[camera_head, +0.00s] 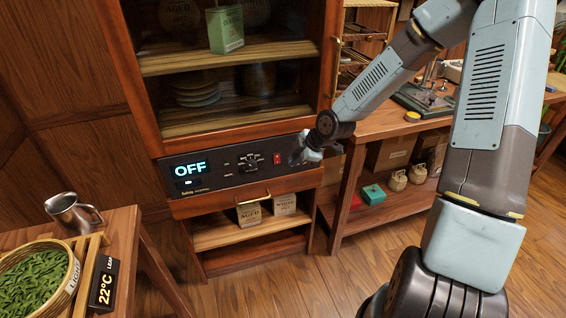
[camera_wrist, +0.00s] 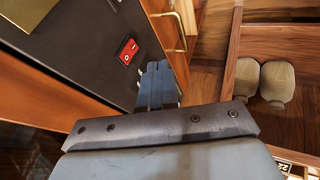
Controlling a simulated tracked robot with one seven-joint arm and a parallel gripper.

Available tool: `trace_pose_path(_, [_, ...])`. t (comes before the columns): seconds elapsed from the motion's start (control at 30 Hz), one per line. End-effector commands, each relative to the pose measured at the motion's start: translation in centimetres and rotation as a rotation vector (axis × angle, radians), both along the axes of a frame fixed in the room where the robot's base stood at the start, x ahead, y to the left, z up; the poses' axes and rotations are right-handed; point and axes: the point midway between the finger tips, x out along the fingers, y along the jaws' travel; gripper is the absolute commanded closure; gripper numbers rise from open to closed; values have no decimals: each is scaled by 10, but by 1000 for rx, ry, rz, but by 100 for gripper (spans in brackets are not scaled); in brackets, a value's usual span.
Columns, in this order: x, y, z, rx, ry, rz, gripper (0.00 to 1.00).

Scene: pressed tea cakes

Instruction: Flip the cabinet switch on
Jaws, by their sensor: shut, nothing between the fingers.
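The cabinet (camera_head: 150,95) has a black control panel (camera_head: 222,182) across its front, with a lit display (camera_head: 190,168) that reads OFF. A small red rocker switch (camera_head: 277,158) sits near the right end of the panel. The wrist view shows the red switch (camera_wrist: 128,51) more closely, with white marks on it. My gripper (camera_head: 303,155) is just right of the switch in the head view, close to the panel. In the wrist view my gripper (camera_wrist: 157,68) is shut and empty, with its fingertips beside the switch. I cannot tell whether they touch the panel.
A brass handle (camera_wrist: 178,30) lies beyond the fingertips. Under the panel is an open shelf (camera_head: 218,232) with two boxes. A wooden workbench (camera_head: 385,123) stands to the right. At the left, a side table (camera_head: 122,240) holds a metal jug (camera_head: 72,212) and a basket of leaves.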

Motion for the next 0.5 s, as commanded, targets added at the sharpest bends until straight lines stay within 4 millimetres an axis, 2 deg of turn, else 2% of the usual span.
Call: trace_pose_path(0.5, [19, 28, -48, 1, 1, 1, 100])
